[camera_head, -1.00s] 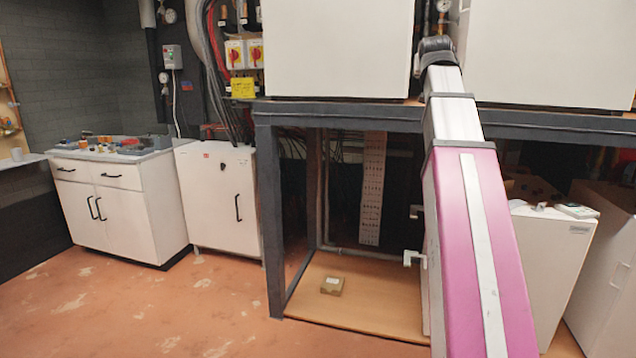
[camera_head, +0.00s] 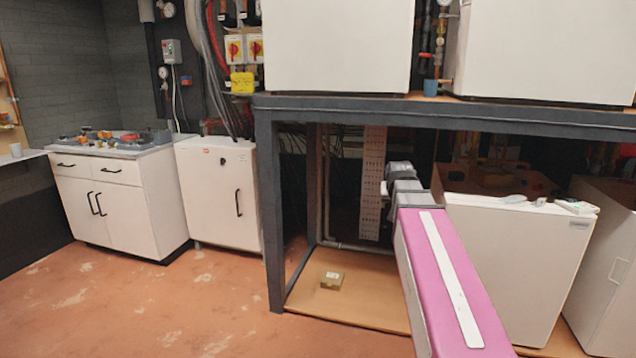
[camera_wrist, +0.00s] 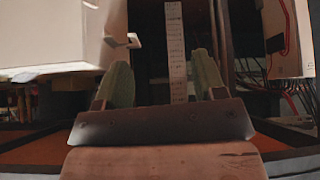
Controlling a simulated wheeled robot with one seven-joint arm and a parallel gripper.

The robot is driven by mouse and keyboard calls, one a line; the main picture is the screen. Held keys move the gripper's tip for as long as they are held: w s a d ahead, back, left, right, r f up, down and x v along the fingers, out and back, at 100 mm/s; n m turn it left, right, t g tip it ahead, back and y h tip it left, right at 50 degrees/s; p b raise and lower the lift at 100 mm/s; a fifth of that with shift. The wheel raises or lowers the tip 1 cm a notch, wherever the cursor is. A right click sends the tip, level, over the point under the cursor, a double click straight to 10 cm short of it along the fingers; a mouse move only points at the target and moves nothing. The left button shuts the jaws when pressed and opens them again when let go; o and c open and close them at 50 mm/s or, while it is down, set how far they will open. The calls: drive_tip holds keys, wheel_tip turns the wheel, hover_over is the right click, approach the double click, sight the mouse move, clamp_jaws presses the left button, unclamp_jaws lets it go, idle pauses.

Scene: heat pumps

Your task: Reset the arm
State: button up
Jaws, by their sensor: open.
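My arm, with a pink upper link, reaches forward from the lower right in the head view, toward the space under the dark steel frame (camera_head: 520,116). Its far end is at about the height just below the frame's top beam. My gripper (camera_wrist: 165,85) shows in the wrist view with its two greenish fingers spread apart and nothing between them. Behind the gap stands a pale perforated strip (camera_wrist: 176,50), which also shows in the head view (camera_head: 373,180). The fingertips are not clear in the head view.
White units (camera_head: 338,45) stand on the frame. White cabinets (camera_head: 220,195) are on the left, and a white box (camera_head: 515,265) stands right of my arm. A small brown box (camera_head: 331,281) lies on the wooden board (camera_head: 365,305). The floor at front left is clear.

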drive_tip(key=s+a+f+g, duration=0.2)
drive_tip(key=s+f, duration=0.4)
drive_tip(key=f, duration=0.4)
drive_tip(key=s+a+f+n+g+y, duration=0.1)
drive_tip(key=s+a+f+g, duration=0.1)
drive_tip(key=s+f, duration=0.5)
drive_tip(key=s+a+f+g, duration=0.3)
drive_tip(key=s+f, duration=0.4)
drive_tip(key=f, duration=0.6)
drive_tip(key=shift+f, duration=0.15)
